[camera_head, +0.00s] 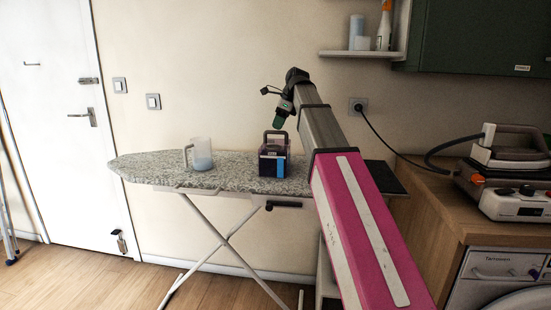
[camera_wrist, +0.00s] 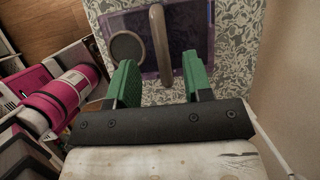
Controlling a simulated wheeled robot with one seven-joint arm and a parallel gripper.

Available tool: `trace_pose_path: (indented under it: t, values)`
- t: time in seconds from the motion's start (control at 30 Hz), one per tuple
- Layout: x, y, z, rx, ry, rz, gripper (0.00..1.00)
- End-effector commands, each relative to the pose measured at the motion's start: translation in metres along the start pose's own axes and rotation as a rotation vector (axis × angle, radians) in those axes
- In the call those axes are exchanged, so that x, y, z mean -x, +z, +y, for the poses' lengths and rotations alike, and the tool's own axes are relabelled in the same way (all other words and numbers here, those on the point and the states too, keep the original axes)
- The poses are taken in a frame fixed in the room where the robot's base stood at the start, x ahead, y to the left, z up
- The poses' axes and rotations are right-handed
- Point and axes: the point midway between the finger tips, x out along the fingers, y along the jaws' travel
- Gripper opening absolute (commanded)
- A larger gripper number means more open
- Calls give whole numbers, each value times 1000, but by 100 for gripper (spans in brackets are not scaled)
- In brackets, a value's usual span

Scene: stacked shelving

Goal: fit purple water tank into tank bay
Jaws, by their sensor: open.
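The purple water tank (camera_head: 274,157) stands upright on the ironing board, with a dark arched handle on top. In the wrist view the translucent purple tank (camera_wrist: 203,32) lies ahead of my gripper, with a round dark cap and a grey handle (camera_wrist: 160,40). My gripper (camera_wrist: 157,72) is open. Its green fingers are spread to either side of the handle's line, and nothing is gripped. In the head view my gripper (camera_head: 279,122) is just above the tank, pointing down. The steam station (camera_head: 515,195) sits on the right counter; I cannot make out a tank bay in it.
A clear jug (camera_head: 201,155) with bluish contents stands on the ironing board (camera_head: 150,168), left of the tank. A black pad lies at the board's right end. A cord runs from the wall socket (camera_head: 357,105) to the iron (camera_head: 512,142). A shelf hangs above.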

Motion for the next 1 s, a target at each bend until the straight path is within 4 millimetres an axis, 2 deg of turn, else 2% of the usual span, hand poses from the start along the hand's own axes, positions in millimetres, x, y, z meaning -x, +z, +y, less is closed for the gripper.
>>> trace_pose_path:
  t: [0.3,0.57,0.6,0.67,0.7,0.73,1.0]
  values:
    - [-42,-5,-2,1,1,1,46]
    - [-46,-5,-2,1,0,1,46]
    - [-46,-5,-2,1,0,1,40]
    - [-46,-5,-2,1,0,1,20]
    - [-46,-5,-2,1,0,1,7]
    - [-46,-5,-2,1,0,1,0]
    - [-46,-5,-2,1,0,0,0]
